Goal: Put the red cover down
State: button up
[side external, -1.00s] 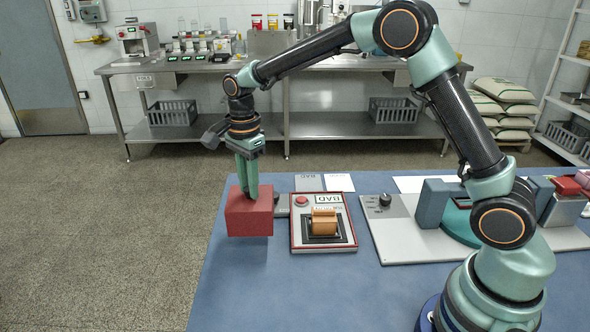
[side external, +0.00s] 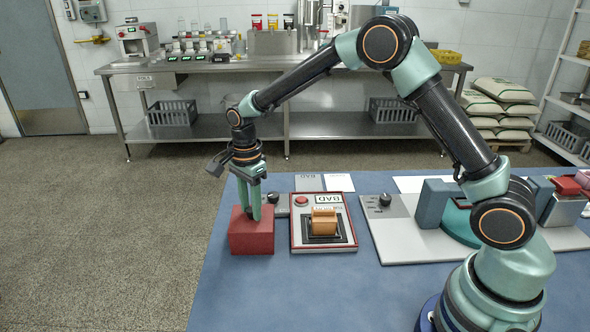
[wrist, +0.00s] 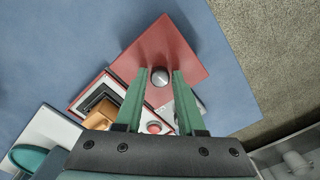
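The red cover (side external: 252,236) is a box with a small grey knob on top. It sits upright on the blue table (side external: 260,300), near its left edge, just left of the panel marked BAD. My gripper (side external: 253,213) points down over it. In the wrist view the fingers of my gripper (wrist: 159,74) stand apart on either side of the cover's knob (wrist: 160,77), with a gap on each side. The red cover also shows beneath them in the wrist view (wrist: 182,48). My gripper is open and empty.
The BAD panel (side external: 296,240) carries a red button (side external: 301,200) and an orange rocker switch (side external: 324,222). A small dark knob (side external: 272,198) stands behind the cover. A grey panel with a dial (side external: 386,201) lies further right. The table in front is clear.

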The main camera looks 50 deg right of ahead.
jog(key=shift+o, duration=0.5)
jog(key=s+d+r+n+t, duration=0.1)
jog(key=s+r+n, duration=0.1)
jog(key=r, duration=0.6)
jog(key=s+d+r+n, duration=0.1)
jog(key=s+r+n, duration=0.1)
jog(key=r, duration=0.7)
jog(key=s+d+n+t, duration=0.2)
jog(key=s+n, duration=0.5)
jog(key=s+d+n+t, duration=0.2)
jog(key=s+d+n, duration=0.1)
jog(key=s+n, duration=0.4)
jog(key=shift+s+t, duration=0.3)
jog(key=shift+s, duration=0.5)
